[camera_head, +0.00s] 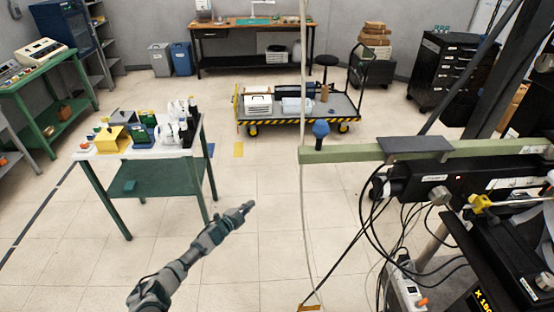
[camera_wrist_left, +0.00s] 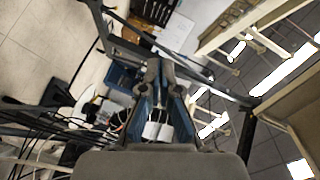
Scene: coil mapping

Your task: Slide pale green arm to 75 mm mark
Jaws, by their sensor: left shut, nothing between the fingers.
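The pale green arm (camera_head: 340,154) is a long horizontal bar at the right of the head view. It passes under a dark grey plate (camera_head: 415,144) and runs on to the right edge. A blue knob (camera_head: 321,130) stands upright near its left end. A white label (camera_head: 535,151) is on it at the far right; its markings are too small to read. My left gripper (camera_head: 247,208) is shut and empty, to the left of and below the arm's end, well apart from it. It also shows in the left wrist view (camera_wrist_left: 158,128). My right gripper is not seen.
Black equipment with cables (camera_head: 395,235) and a yellow part (camera_head: 480,203) lies below the green arm. A thin pale vertical line (camera_head: 304,220) crosses near its left end. A green table (camera_head: 140,158) with small items stands left; a trolley (camera_head: 275,118) stands behind. Floor between is clear.

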